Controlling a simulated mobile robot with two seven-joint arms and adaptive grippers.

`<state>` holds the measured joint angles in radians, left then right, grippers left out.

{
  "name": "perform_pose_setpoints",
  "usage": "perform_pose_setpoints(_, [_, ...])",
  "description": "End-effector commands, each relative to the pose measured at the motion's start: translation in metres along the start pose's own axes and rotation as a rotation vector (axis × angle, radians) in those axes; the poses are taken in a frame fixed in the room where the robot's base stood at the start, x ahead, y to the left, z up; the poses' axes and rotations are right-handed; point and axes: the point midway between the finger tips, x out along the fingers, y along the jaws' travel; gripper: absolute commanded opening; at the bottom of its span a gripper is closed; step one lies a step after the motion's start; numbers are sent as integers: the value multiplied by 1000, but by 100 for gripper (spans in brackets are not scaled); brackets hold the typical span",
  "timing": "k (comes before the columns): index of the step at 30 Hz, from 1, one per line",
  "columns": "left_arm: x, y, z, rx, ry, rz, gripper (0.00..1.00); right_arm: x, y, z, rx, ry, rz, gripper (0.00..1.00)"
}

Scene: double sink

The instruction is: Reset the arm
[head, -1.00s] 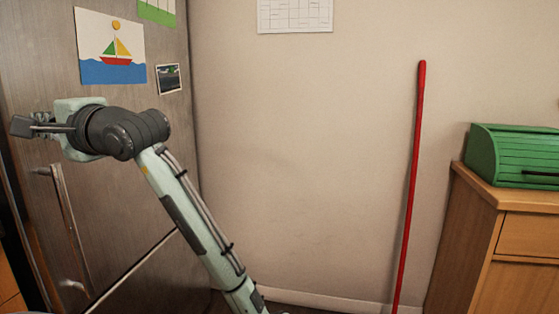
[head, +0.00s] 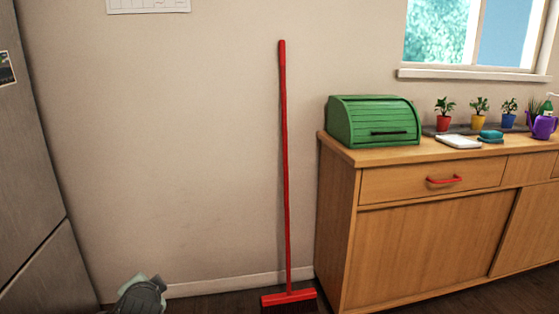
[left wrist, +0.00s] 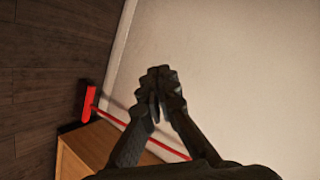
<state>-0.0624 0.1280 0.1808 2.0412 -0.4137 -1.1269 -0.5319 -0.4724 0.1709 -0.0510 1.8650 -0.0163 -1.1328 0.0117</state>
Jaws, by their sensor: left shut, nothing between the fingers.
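My left arm (head: 141,296) shows only as a small grey and pale green part at the bottom left of the head view. Its fingers are out of that view. In the left wrist view my left gripper (left wrist: 160,80) is shut and empty, with the fingertips together in front of the pale wall. My right gripper is in neither view.
A red broom (head: 285,170) leans upright on the wall (head: 180,150). Right of it stands a wooden cabinet (head: 425,240) with a green bread box (head: 372,122) and several potted plants. A fridge (head: 30,180) stands at left. Some dark floor (left wrist: 50,50) is clear.

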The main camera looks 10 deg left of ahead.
Motion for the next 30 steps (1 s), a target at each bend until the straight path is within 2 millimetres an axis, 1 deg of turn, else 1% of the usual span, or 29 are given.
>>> perform_pose_setpoints(1, [2, 39, 14, -16, -13, 77, 0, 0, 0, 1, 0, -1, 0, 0])
perform_pose_setpoints(2, [2, 61, 22, -34, -22, 121, 0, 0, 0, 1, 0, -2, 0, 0])
perform_pose_setpoints(3, [0, 90, 32, -57, -35, 179, 0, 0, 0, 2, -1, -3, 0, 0])
perform_pose_setpoints(5, [-4, 133, 50, -93, -63, 266, 0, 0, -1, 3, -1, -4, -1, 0])
perform_pose_setpoints(6, [-10, 160, 63, -118, -86, 321, 0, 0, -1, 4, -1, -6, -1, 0])
perform_pose_setpoints(8, [-20, 200, 84, -156, -126, 400, 0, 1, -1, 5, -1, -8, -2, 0])
perform_pose_setpoints(9, [-28, 224, 98, -181, -154, 449, 0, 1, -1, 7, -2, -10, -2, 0])
perform_pose_setpoints(12, [-49, 274, 130, -236, -228, 551, 0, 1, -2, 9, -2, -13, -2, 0])
perform_pose_setpoints(15, [-69, 309, 155, -280, -292, 622, 0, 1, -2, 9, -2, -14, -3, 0])
perform_pose_setpoints(18, [-82, 329, 170, -307, -334, 663, 0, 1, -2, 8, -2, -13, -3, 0])
perform_pose_setpoints(21, [-89, 338, 176, -321, -354, 682, 0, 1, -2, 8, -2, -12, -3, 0])
perform_pose_setpoints(30, [-89, 338, 176, -321, -354, 682, 0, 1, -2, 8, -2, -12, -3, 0])
